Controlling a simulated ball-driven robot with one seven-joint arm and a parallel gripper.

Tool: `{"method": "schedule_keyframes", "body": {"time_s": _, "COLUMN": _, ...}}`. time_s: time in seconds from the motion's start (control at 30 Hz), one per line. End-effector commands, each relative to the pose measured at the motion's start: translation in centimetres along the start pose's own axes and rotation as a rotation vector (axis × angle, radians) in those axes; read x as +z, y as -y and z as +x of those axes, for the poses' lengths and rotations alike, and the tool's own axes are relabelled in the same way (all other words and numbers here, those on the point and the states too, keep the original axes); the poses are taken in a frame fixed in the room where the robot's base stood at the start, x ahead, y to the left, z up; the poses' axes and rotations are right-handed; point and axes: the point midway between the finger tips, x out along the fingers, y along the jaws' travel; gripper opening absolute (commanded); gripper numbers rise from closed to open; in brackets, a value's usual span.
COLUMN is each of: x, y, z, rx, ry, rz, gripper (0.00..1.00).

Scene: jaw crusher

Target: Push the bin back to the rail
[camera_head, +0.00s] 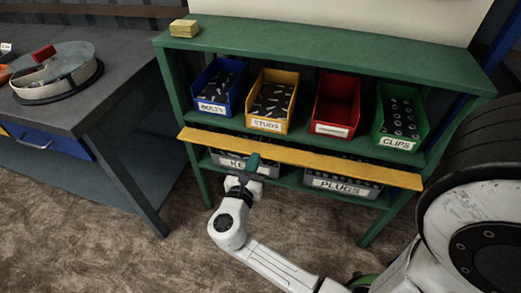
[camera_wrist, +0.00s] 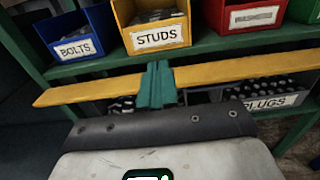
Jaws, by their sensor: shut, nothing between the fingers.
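The yellow bin labelled STUDS (camera_head: 267,124) stands on the upper shelf, and its front seems to sit slightly farther forward than its neighbours. It also shows in the wrist view (camera_wrist: 157,35). A long yellow bar (camera_head: 310,158) runs across the front of the rack below the upper bins; I cannot tell if it is the rail. My gripper (camera_head: 254,160) is shut and empty, its teal fingers below the STUDS bin and overlapping the bar in view. The wrist view shows the fingertips (camera_wrist: 157,66) just below that bin; contact with the bar is unclear.
Blue BOLTS (camera_head: 212,107), red (camera_head: 333,128) and green CLIPS (camera_head: 397,143) bins share the upper shelf. Grey bins, one labelled PLUGS (camera_head: 340,187), stand below. A workbench (camera_head: 120,75) is at left, a large dark wheel-like shape (camera_head: 490,150) at right. Floor in front is open.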

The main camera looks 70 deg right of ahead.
Motion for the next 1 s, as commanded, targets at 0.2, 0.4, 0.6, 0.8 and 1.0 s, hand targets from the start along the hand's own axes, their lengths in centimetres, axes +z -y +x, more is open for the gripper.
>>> {"method": "schedule_keyframes", "body": {"time_s": 0.2, "x": 0.0, "y": 0.1, "z": 3.7, "rx": -0.006, "ry": -0.001, "rz": 0.004, "gripper": 0.0}}
{"method": "schedule_keyframes", "body": {"time_s": 0.4, "x": 0.0, "y": 0.1, "z": 7.7, "rx": -0.007, "ry": -0.001, "rz": 0.006, "gripper": 0.0}}
{"method": "schedule_keyframes", "body": {"time_s": 0.6, "x": 0.0, "y": 0.2, "z": 11.1, "rx": -0.005, "ry": -0.002, "rz": 0.007, "gripper": 0.0}}
{"method": "schedule_keyframes", "body": {"time_s": 0.8, "x": 0.0, "y": 0.1, "z": 12.8, "rx": -0.003, "ry": -0.003, "rz": 0.006, "gripper": 0.0}}
{"method": "schedule_keyframes", "body": {"time_s": 1.0, "x": 0.0, "y": 0.1, "z": 13.2, "rx": -0.001, "ry": -0.003, "rz": 0.007, "gripper": 0.0}}
